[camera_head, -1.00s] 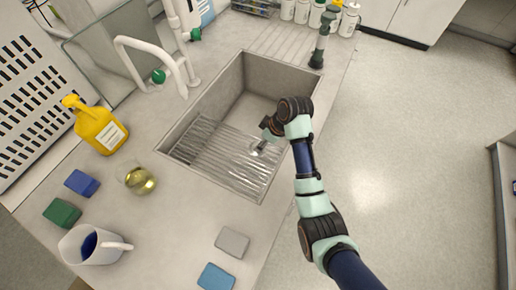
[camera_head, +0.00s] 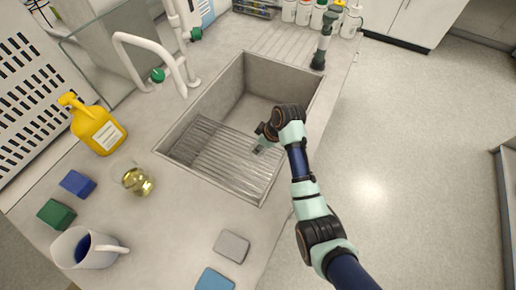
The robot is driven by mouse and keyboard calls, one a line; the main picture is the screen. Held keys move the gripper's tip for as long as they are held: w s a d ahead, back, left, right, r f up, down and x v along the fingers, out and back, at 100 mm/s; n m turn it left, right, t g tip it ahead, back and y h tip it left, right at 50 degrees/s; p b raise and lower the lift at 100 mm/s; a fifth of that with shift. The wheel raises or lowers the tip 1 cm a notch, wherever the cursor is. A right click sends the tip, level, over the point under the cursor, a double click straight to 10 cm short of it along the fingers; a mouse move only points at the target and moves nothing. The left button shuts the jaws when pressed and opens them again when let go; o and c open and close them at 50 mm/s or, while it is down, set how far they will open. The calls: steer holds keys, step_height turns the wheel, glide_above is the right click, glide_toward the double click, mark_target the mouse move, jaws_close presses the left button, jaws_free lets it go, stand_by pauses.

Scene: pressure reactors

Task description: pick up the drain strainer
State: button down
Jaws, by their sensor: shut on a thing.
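My gripper (camera_head: 259,149) points down over the sink (camera_head: 277,78), above the right part of the ribbed rack (camera_head: 222,160). Its jaws are shut on a small metallic thing at the fingertips, which I take to be the drain strainer. The strainer is almost wholly hidden by the gripper, and its outline is too small to make out. My wrist covers part of the sink's right side.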

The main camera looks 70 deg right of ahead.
step_height(320, 180, up, 20)
steer(key=p, duration=0.7)
